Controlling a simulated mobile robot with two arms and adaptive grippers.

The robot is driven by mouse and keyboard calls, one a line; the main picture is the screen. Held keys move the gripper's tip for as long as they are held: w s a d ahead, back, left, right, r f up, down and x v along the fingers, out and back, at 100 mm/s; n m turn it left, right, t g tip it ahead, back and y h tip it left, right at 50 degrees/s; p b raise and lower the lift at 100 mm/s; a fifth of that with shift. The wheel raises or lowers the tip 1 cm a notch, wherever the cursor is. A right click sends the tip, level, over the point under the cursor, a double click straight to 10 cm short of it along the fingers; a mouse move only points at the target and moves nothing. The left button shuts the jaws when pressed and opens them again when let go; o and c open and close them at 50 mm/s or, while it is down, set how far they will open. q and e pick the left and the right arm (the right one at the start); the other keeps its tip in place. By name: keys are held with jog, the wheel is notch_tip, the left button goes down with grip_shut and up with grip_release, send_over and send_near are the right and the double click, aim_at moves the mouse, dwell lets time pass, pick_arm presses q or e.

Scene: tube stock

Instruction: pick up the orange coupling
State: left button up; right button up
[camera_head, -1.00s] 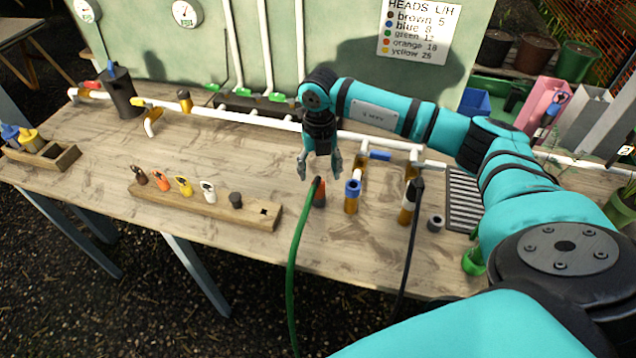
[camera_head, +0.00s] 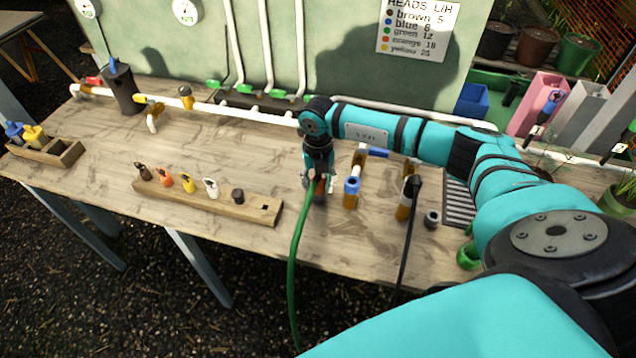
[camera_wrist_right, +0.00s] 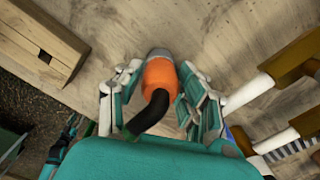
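The orange coupling (camera_head: 319,188) stands on the wooden table near its front, at the end of a green hose (camera_head: 297,255). In the right wrist view the coupling (camera_wrist_right: 159,77) shows orange with a grey end, and a dark hose piece leaves it toward the camera. My right gripper (camera_head: 318,181) is down at the coupling, with one finger on each side of it. In the wrist view the fingers of this gripper (camera_wrist_right: 158,74) are apart, with a narrow gap to the coupling.
A wooden rack (camera_head: 210,204) with several coloured heads lies to the left. A blue-topped brown fitting (camera_head: 351,192) stands close on the right. Beyond it are a fitting (camera_head: 405,200) with a black hose and a grey ring (camera_head: 432,218). White pipes (camera_head: 215,108) run behind.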

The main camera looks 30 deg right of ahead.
aim_at(317, 176)
jog(key=c, duration=0.7)
jog(key=shift+o, duration=0.2)
jog(key=shift+r, duration=0.15)
jog(key=shift+r+b, duration=0.25)
jog(key=shift+b, duration=0.05)
jog(key=shift+s+a+r+b, duration=0.2)
jog(key=shift+r+b, duration=0.25)
jog(key=shift+r, duration=0.2)
jog(key=shift+s+a+r+b, duration=0.2)
jog(key=shift+r+b, duration=0.25)
jog(key=shift+r, duration=0.15)
jog(key=s+a+r+b, duration=0.1)
jog(key=s+a+b, duration=0.3)
jog(key=s+a, duration=0.6)
jog(key=shift+s+a+r, duration=0.15)
jog(key=shift+a+r, duration=0.2)
jog(key=shift+a, duration=0.05)
jog(key=shift+r, duration=0.15)
